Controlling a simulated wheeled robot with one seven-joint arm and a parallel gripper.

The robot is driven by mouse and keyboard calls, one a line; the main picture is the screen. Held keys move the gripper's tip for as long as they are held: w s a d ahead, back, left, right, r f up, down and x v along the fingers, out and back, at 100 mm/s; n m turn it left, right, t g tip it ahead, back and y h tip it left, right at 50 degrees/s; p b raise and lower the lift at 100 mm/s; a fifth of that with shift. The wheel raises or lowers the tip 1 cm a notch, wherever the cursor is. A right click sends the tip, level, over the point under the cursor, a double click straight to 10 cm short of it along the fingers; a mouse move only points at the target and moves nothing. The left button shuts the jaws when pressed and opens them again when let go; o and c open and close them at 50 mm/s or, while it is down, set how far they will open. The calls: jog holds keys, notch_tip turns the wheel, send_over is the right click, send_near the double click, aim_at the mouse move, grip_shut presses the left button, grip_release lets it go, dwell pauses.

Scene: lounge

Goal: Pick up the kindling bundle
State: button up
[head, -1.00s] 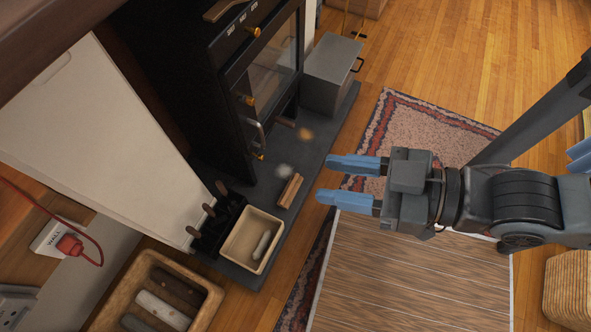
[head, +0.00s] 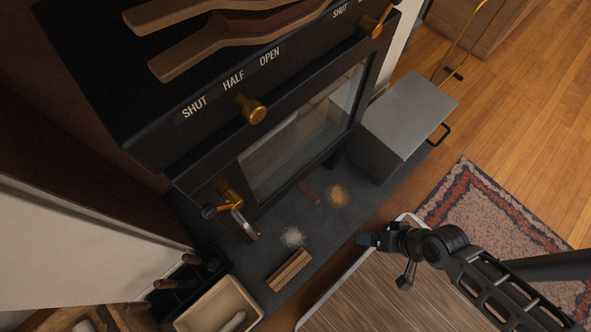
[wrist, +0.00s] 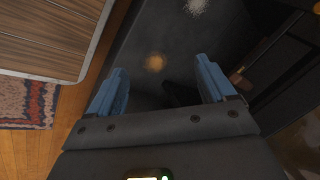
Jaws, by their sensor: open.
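The kindling bundle (head: 288,270), a small clump of pale brown split sticks, lies on the dark hearth slab in front of the stove, just above a cream bin in the head view. I do not make it out in the wrist view. My gripper (head: 367,240) is above the hearth's edge, to the right of the bundle and apart from it. In the wrist view my gripper (wrist: 160,75) is open, its two blue fingers spread with nothing between them.
A black stove (head: 270,130) with a brass-knobbed door stands behind. A grey metal box (head: 408,115) is at the hearth's far end. The cream bin (head: 218,308) sits near the bundle. A slatted, white-rimmed surface (head: 400,290) lies below my arm. White and orange patches mark the hearth.

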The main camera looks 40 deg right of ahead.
aim_at(301, 258)
jog(key=w+a+f+m+g+y+b, duration=0.1)
jog(key=w+a+f+m+y+b, duration=0.1)
jog(key=f+b, duration=0.2)
jog(key=w+a+f+m+g+y+b, duration=0.1)
jog(key=w+a+f+m+y+b, duration=0.1)
jog(key=f, duration=0.8)
jog(key=w+a+f+m+g+y+b, duration=0.2)
jog(key=a+f+m+y+b, duration=0.1)
jog(key=f, duration=0.4)
jog(key=shift+w+f+y+b, duration=0.25)
jog(key=shift+y+b, duration=0.25)
jog(key=shift+b, duration=0.9)
jog(key=w+a+m+y+b, duration=0.1)
jog(key=w, duration=0.1)
jog(key=w+a+y+b, duration=0.2)
jog(key=shift+r+m+y, duration=0.15)
jog(key=shift+m+y, duration=0.15)
jog(key=shift+m, duration=0.1)
jog(key=shift+w+a+r+y, duration=0.2)
jog(key=shift+w+a+y, duration=0.2)
jog(key=shift+w+a, duration=0.05)
jog(key=b+x, duration=0.1)
jog(key=x, duration=0.2)
jog(key=b+x, duration=0.2)
jog(key=x, duration=0.2)
jog(key=shift+s+a+r, duration=0.15)
jog(key=shift+a, duration=0.1)
jog(key=c, duration=1.1)
